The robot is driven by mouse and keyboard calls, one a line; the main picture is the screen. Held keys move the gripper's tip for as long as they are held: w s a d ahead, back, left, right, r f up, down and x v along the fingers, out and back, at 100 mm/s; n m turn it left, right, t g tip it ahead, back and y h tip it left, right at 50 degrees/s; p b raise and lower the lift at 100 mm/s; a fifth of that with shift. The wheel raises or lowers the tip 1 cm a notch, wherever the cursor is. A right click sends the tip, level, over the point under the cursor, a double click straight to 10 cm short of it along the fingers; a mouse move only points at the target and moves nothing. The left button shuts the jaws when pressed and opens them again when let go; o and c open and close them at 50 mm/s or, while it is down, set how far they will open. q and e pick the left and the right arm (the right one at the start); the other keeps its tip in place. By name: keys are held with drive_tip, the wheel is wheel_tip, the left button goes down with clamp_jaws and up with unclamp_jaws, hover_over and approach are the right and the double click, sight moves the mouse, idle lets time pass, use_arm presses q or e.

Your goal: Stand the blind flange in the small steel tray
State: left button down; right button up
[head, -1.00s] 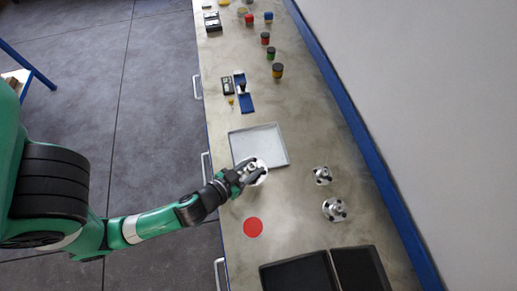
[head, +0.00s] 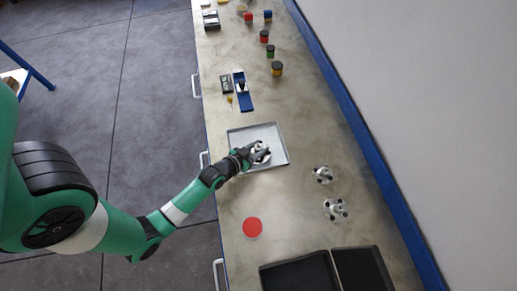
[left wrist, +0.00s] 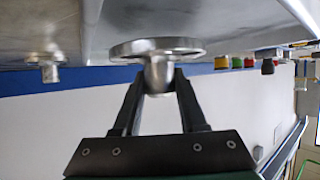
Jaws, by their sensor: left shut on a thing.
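The blind flange, a round steel disc with a central stub, shows in the left wrist view (left wrist: 155,47) and partly in the head view (head: 264,157). My left gripper (head: 258,152) is shut on its stub; the fingers show on either side of the stub in the left wrist view (left wrist: 157,88). The small steel tray (head: 244,133) is a shallow, square, light grey tray on the bench. The gripper and flange are over its lower middle part. Whether the flange touches the tray floor I cannot tell. My right gripper is out of view.
Two flanged steel vessels (head: 335,208) (head: 322,174) stand right of the tray. A red disc (head: 252,228) and black bins (head: 300,274) lie nearer. Coloured jars (head: 277,68) and a blue holder (head: 243,98) are farther up the bench.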

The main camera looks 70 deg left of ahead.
use_arm(q)
drive_tip(key=shift+f, duration=0.75)
drive_tip(key=shift+c, duration=2.3)
unclamp_jaws()
drive_tip(key=shift+f, duration=0.2)
drive_tip(key=shift+s+d+r, duration=0.1)
drive_tip(key=shift+s+r, duration=0.05)
drive_tip(key=shift+r, duration=0.05)
drive_tip(key=p+v, duration=0.1)
drive_tip(key=v, duration=1)
drive_tip(key=shift+s+d+r, duration=0.1)
drive_tip(key=shift+s+d, duration=0.05)
drive_tip(key=shift+s, duration=0.15)
